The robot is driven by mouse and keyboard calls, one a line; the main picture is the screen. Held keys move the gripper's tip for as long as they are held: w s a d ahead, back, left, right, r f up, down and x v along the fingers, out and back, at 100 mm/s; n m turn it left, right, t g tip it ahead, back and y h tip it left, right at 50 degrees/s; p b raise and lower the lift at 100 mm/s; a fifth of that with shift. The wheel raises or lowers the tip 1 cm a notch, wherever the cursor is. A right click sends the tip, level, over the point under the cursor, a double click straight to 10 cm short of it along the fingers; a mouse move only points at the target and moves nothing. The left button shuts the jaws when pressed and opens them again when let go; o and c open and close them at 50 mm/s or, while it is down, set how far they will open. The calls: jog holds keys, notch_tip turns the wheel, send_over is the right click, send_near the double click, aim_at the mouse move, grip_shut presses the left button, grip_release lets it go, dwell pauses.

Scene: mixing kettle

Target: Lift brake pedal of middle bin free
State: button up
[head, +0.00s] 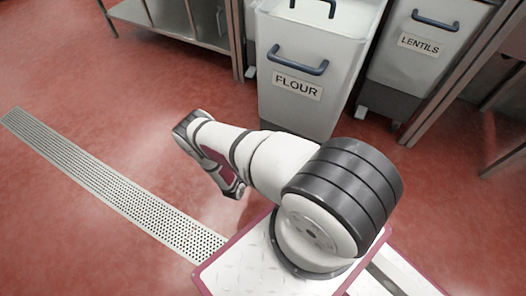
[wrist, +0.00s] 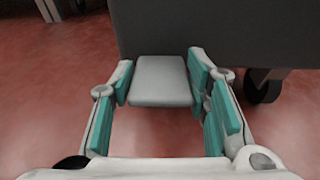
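In the wrist view, a flat light-grey brake pedal (wrist: 160,82) juts out from under the dark lower edge of a bin (wrist: 205,35). My gripper (wrist: 162,75) is around the pedal, one teal-padded finger at its left side and one at its right. The fingers are spread wide; whether both pads press on the pedal is hard to see. In the head view, the bin labelled FLOUR (head: 297,88) stands ahead of my arm. Its pedal and my fingertips are hidden there behind my arm.
A black caster (wrist: 262,88) is right of my gripper. A metal shelf (head: 180,25) is at the back left. The red floor with a drain grate (head: 110,185) is clear on the left.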

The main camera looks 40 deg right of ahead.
jog(key=shift+o, duration=1.4)
jog(key=shift+a, duration=0.1)
jog(key=v, duration=1.2)
